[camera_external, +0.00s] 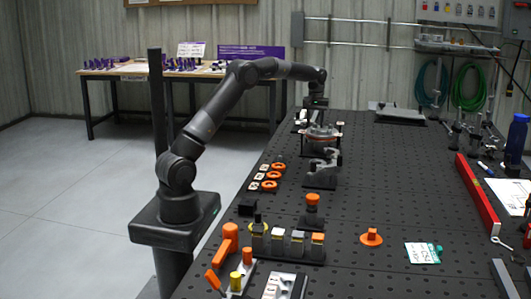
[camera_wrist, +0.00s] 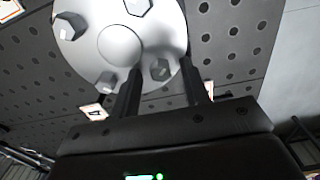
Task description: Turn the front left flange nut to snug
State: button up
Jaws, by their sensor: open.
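A round pale metal flange (camera_wrist: 120,45) with several grey hex nuts around a smooth centre fills the top of the wrist view. My gripper (camera_wrist: 161,68) is open, its two dark fingers pointing at the flange's rim. One hex nut (camera_wrist: 160,70) appears between the fingertips; I cannot tell whether either finger touches it. Another nut (camera_wrist: 105,80) lies just left of the left finger. Which nut is the front left one is not clear. In the outside view my gripper (camera_external: 316,104) is above the flange assembly (camera_external: 322,133) on the bench, where its nuts are too small to make out.
A grey fixture (camera_external: 322,170) stands just in front of the flange assembly. Orange rings (camera_external: 270,185) lie left of it. Orange-topped parts (camera_external: 313,205) and a block row (camera_external: 297,242) stand nearer. A red level (camera_external: 477,195) lies right. The perforated bench top between is mostly clear.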

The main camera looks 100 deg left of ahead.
grip_shut()
jog(key=shift+m, duration=0.3)
jog(key=m, duration=0.3)
jog(key=shift+m, duration=0.4)
jog(key=m, duration=0.4)
jog(key=shift+m, duration=0.3)
jog(key=m, duration=0.4)
jog(key=shift+r, duration=0.1)
jog(key=m, duration=0.4)
jog(key=shift+a+m, duration=0.1)
jog(key=shift+m, duration=0.2)
jog(key=shift+r+m, duration=0.1)
jog(key=shift+m, duration=0.2)
